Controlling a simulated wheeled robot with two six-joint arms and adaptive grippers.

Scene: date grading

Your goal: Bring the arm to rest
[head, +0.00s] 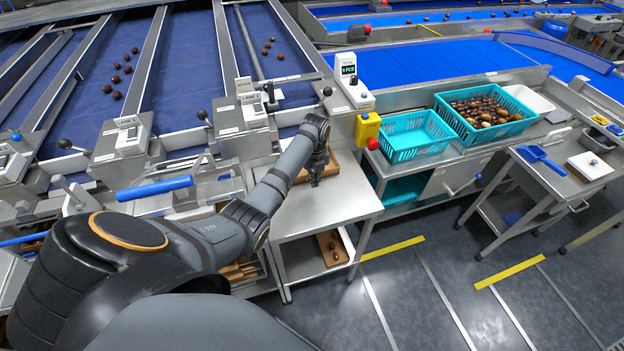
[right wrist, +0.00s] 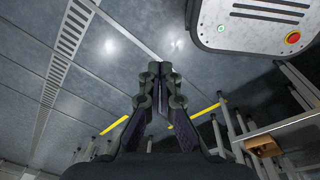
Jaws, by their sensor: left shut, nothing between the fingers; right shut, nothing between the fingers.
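My left arm reaches from the lower left of the head view out over a small steel table (head: 340,200). My left gripper (head: 316,180) points down above the table, shut and empty, in front of a wooden tray (head: 332,168) that it partly hides. My right gripper (right wrist: 160,72) shows in the right wrist view, shut with its fingertips together and nothing between them. It hangs over the grey floor (right wrist: 110,60), clear of any object. The right arm does not show in the head view.
Blue sorting lanes (head: 190,60) with several dates lie behind. A yellow box (head: 367,130) stands by the table's back right corner. An empty turquoise crate (head: 415,152) and one full of dates (head: 520,128) sit to the right. The floor (head: 440,290) at the lower right is clear.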

